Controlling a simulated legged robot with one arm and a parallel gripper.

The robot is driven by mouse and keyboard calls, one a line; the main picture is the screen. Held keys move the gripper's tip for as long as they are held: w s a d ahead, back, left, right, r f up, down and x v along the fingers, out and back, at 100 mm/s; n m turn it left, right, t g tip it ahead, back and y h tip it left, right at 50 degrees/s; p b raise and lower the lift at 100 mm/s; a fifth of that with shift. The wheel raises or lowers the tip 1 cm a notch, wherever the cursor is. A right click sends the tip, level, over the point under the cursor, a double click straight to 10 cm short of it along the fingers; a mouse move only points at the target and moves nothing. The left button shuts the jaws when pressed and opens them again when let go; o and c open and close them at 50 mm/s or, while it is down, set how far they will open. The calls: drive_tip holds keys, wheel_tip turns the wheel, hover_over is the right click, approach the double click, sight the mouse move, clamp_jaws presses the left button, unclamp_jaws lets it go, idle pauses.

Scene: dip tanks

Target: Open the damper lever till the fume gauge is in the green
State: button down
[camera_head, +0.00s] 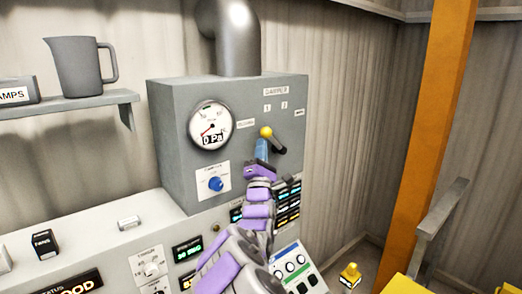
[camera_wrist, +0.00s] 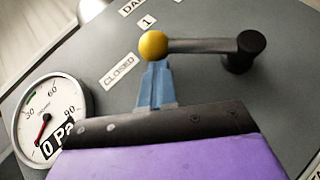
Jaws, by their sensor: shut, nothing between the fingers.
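The damper lever (camera_wrist: 200,46) is a dark bar with a yellow ball knob (camera_wrist: 153,45) at one end and a black pivot (camera_wrist: 250,45) at the other. In the head view the knob (camera_head: 266,132) is up and left of the pivot, near the CLOSED label (camera_wrist: 118,71). My gripper (camera_wrist: 155,68) has blue fingers, shut and empty, with tips at the knob's lower side; I cannot tell whether they touch it. It also shows in the head view (camera_head: 262,143). The fume gauge (camera_head: 211,125) reads 0 Pa, its red needle in the low part of the dial.
A shelf (camera_head: 70,106) with a grey jug (camera_head: 78,65) is at left. An orange post (camera_head: 427,130) and a railing stand at right.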

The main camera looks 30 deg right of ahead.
sight(267, 135)
drive_tip(key=r+m+g+p, duration=0.1)
drive_tip(key=m+g+p, duration=0.1)
drive_tip(key=r+m+g+h+p, duration=0.1)
drive_tip(key=r+m, duration=0.1)
drive_tip(key=shift+w+d+r+g+h+p, duration=0.1)
drive_tip(key=shift+d+r+g+h+p, duration=0.1)
drive_tip(key=shift+d+g+h+p, duration=0.15)
drive_tip(key=d+r+m+g+p, duration=0.1)
drive_tip(key=m+g+p, duration=0.1)
drive_tip(key=p, duration=0.1)
drive_tip(key=shift+w+d, duration=0.1)
drive_tip(key=shift+d, duration=0.25)
drive_tip(key=shift+d+m+p, duration=0.1)
drive_tip(key=shift+m+p, duration=0.2)
drive_tip(key=shift+p, duration=0.15)
drive_tip(key=shift+g, duration=0.25)
